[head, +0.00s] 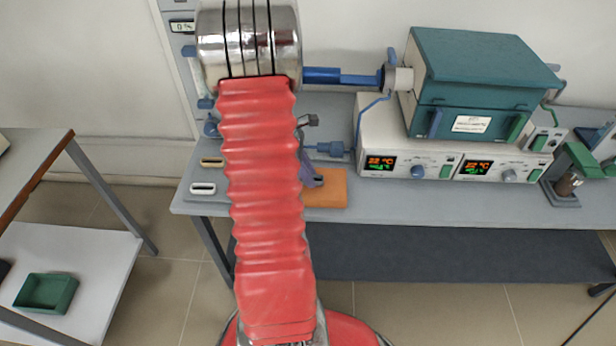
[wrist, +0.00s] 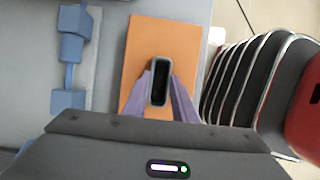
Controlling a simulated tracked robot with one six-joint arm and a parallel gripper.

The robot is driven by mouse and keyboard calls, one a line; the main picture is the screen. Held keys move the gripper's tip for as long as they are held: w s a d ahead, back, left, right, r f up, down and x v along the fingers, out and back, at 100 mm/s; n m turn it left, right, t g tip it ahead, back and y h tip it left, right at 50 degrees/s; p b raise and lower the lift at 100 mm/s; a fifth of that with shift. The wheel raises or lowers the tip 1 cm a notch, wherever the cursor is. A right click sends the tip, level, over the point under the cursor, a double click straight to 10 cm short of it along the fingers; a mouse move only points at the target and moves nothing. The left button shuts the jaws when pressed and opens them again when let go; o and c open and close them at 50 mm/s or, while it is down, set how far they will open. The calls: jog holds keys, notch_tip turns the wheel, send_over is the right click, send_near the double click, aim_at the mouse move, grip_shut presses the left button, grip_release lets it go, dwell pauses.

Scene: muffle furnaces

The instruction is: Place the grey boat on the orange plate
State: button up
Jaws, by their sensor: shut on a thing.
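The grey boat (wrist: 160,82), a small dark oblong dish with a hollow middle, is between the purple fingers of my gripper (wrist: 161,88) in the wrist view. My gripper is shut on its sides. The orange plate (wrist: 140,38) lies beneath the boat in that view, and the boat's outline falls inside the plate. I cannot tell whether the boat touches it. In the head view, the orange plate (head: 330,196) shows on the bench beside my red arm. My gripper (head: 311,178) is partly hidden there by the arm, low over the plate's left part. The boat is not clearly visible there.
A tan boat (head: 212,162) and a white boat (head: 203,188) lie at the bench's left end. A teal furnace (head: 475,85) stands on its control unit (head: 430,165) to the right. Blue fittings (wrist: 70,60) are left of the plate. A side table (head: 70,255) holds a green tray (head: 46,292).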

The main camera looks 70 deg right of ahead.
jog(key=o, duration=1)
jog(key=shift+f, duration=0.1)
jog(key=v, duration=1.2)
jog(key=shift+w, duration=0.1)
